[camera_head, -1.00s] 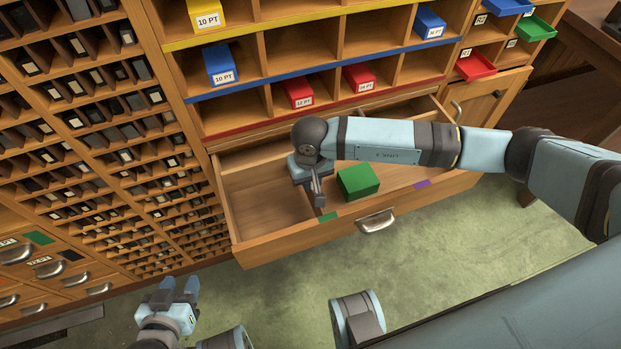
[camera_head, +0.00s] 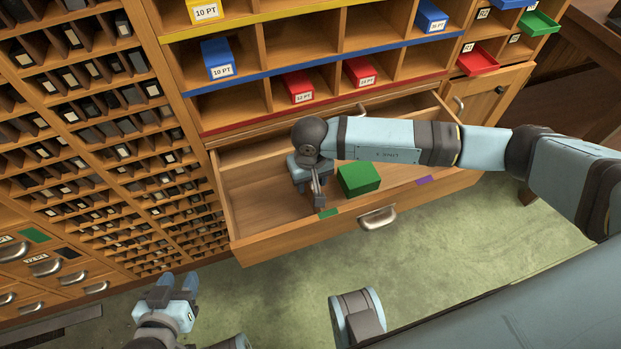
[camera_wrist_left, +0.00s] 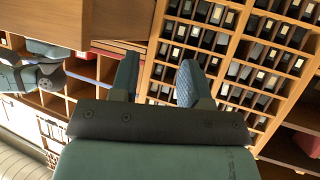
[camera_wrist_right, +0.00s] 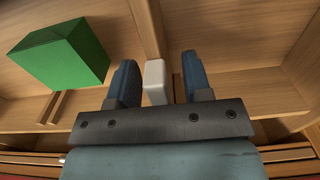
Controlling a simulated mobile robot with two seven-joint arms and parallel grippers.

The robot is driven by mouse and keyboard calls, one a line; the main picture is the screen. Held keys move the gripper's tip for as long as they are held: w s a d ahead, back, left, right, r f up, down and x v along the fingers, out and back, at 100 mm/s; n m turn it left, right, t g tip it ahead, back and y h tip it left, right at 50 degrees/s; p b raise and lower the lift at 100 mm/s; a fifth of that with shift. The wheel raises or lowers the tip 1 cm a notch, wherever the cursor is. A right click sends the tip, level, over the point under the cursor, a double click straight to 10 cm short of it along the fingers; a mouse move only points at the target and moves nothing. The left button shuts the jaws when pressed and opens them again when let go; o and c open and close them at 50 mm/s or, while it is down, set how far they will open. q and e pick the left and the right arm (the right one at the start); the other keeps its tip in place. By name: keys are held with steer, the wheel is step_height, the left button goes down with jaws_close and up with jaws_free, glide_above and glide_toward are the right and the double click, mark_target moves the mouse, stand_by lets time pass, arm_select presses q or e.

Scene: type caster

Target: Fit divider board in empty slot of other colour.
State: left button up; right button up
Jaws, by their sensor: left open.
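The pulled-out wooden drawer (camera_head: 265,246) has a green mark (camera_head: 328,213) and a purple mark (camera_head: 425,180) on its front rim. My right gripper (camera_head: 318,199) points down inside the drawer by the green mark. The right wrist view shows its fingers (camera_wrist_right: 160,75) open on either side of a pale tab (camera_wrist_right: 155,84) at the end of a wooden divider board (camera_wrist_right: 146,28). Gaps show beside the tab; contact cannot be told. In the head view my arm and gripper mostly hide the board. My left gripper (camera_head: 175,287) is open and empty, outside the drawer.
A green box (camera_head: 358,179) lies in the drawer, right of my right gripper. Paired wooden strips (camera_wrist_right: 48,107) show beside this box in the right wrist view. Cubbyholes with coloured boxes rise behind the drawer, and a type rack (camera_head: 95,130) stands left. The floor in front is clear.

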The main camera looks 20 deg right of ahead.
arm_select(q)
steer(key=shift+f, duration=0.1)
arm_select(e)
steer(key=shift+r, duration=0.1)
steer(key=shift+r, duration=0.4)
arm_select(q)
steer(key=shift+s+a+p, duration=0.1)
steer(key=shift+a+p, duration=0.1)
steer(key=shift+p, duration=0.55)
arm_select(e)
step_height(320, 180, up, 13)
steer(key=shift+f, duration=0.1)
